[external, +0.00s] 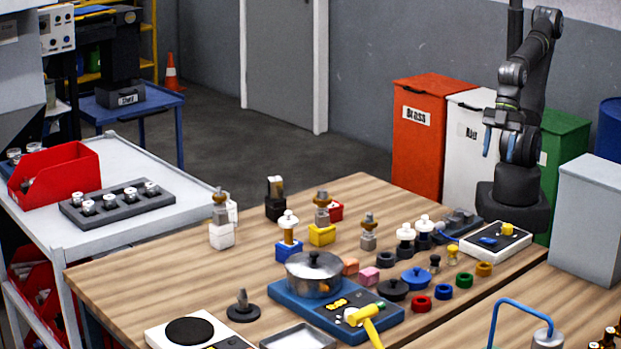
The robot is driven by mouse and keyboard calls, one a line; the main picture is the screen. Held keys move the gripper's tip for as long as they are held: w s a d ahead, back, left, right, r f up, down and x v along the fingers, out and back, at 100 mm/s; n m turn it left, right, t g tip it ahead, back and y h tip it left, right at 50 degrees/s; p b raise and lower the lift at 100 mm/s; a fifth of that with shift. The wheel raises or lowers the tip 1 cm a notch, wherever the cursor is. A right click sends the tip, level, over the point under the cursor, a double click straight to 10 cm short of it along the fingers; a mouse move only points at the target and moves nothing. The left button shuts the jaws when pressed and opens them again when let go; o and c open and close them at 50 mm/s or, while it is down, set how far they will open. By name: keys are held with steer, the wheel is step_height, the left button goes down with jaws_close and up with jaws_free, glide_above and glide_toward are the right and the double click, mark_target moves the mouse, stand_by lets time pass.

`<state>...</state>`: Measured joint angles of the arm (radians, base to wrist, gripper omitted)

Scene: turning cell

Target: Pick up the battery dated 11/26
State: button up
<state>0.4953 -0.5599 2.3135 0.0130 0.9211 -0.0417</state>
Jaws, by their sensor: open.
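My gripper (498,151) is at the upper right, with its two blue fingers apart and nothing visible between them. It hangs in front of the white and green bins, above the far right end of the wooden table (130,285). Several small dark items with yellow parts (608,338) stand at the lower right edge, partly cut off. I cannot tell whether they are batteries. No date 11/26 is readable anywhere in this view.
A pot (314,272) stands on a blue scale-like base, with a yellow hammer (366,320) beside it. Several knobs, rings and blocks crowd the table's middle. A white board (497,243) lies near my base. A grey box (588,215) stands at the right.

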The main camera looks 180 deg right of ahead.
steer(key=w+d+r+m, duration=0.1)
steer(key=w+d+r, duration=0.9)
steer(key=d, duration=0.4)
steer(key=w+d+r+m+g, duration=0.1)
steer(key=w+d, duration=0.1)
steer(key=d, duration=0.7)
steer(key=w+d+r, duration=0.2)
steer(key=w+d, duration=0.1)
steer(key=d, duration=0.5)
steer(key=m, duration=0.2)
glide_above(230, 203)
steer(key=s+a, duration=0.4)
steer(key=s, duration=0.1)
step_height(230, 203, down, 10)
steer(key=f, duration=0.1)
steer(key=shift+g+h, duration=0.3)
steer(key=shift+h, duration=0.1)
steer(key=x, duration=1.1)
steer(key=shift+w, duration=0.2)
steer(key=shift+x, duration=2.8)
steer(key=shift+a, duration=0.1)
steer(key=c, duration=1.1)
